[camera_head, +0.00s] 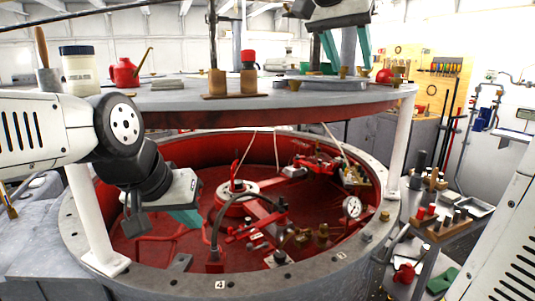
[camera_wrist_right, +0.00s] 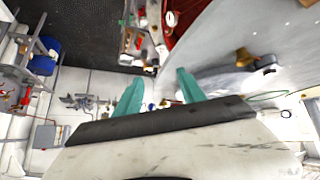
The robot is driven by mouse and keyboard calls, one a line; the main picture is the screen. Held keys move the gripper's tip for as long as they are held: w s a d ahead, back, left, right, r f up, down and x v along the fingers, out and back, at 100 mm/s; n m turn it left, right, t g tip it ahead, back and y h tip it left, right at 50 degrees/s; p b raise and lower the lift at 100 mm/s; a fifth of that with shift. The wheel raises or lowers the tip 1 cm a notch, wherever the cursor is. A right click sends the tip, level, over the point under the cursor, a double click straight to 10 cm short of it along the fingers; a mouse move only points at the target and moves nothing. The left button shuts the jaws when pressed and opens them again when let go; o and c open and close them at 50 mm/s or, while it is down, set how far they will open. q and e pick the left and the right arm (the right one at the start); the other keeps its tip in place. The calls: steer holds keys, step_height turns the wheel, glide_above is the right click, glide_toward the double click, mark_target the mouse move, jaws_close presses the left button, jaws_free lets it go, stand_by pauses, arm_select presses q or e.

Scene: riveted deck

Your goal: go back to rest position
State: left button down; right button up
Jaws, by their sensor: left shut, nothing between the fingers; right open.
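My left gripper (camera_head: 187,216) is at the left of the head view, over the near-left part of the red-lined round pit (camera_head: 130,246). Its teal fingers are shut with nothing between them. My right gripper (camera_head: 345,50) is at the top of the head view, above the round grey table top (camera_head: 180,98). Its teal fingers are apart and point down. In the right wrist view the right gripper (camera_wrist_right: 158,92) is open and empty, with the table top at the right of that view.
A white jar (camera_head: 80,72), a red oil can (camera_head: 124,73) and wooden blocks (camera_head: 218,83) stand on the table top. A white post (camera_head: 401,145) rises from the pit rim. A gauge (camera_head: 352,207) and red fittings fill the pit. A side bench with a wooden rack (camera_head: 440,228) stands right.

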steer(key=s+a+f+n+y, duration=0.1)
steer(key=s+f+n+y, duration=0.2)
steer(key=f, duration=1.1)
steer(key=s+f+n+y, duration=0.4)
steer(key=s+f, duration=0.5)
steer(key=f, duration=0.5)
steer(key=shift+a+y, duration=0.4)
steer(key=shift+s+d+f, duration=0.1)
steer(key=shift+s, duration=0.05)
